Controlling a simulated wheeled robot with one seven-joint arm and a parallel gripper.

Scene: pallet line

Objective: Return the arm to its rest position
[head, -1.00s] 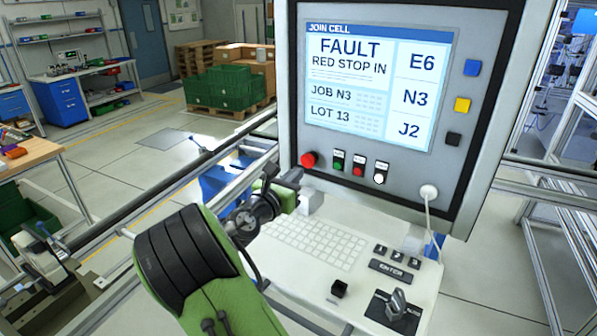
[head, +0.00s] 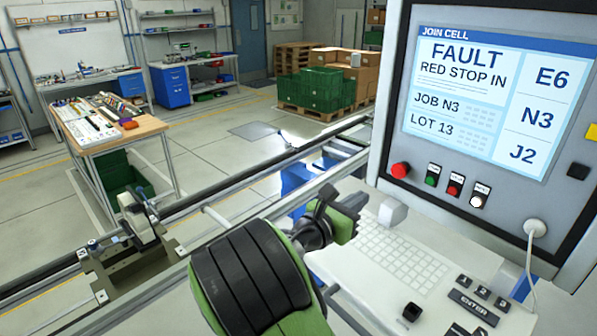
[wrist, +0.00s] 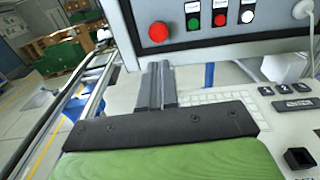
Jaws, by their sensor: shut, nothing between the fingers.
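My arm reaches in from the bottom of the head view, with its green and black links in front of the control panel. My gripper shows in the wrist view (wrist: 156,85), its two grey fingers together and nothing between them. It is over the left end of the white keyboard (head: 402,258), below the panel's red stop button (head: 400,170). In the head view the fingertips are hard to make out behind the wrist. The panel screen (head: 480,100) reads FAULT, RED STOP IN, JOB N3, LOT 13, with E6, N3 and J2 beside it.
A rail frame (head: 250,195) runs diagonally beside my arm. A wooden workbench (head: 150,128) with small parts stands at the left. Green crates (head: 315,92) and cardboard boxes sit on a pallet at the back. The floor between them is clear.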

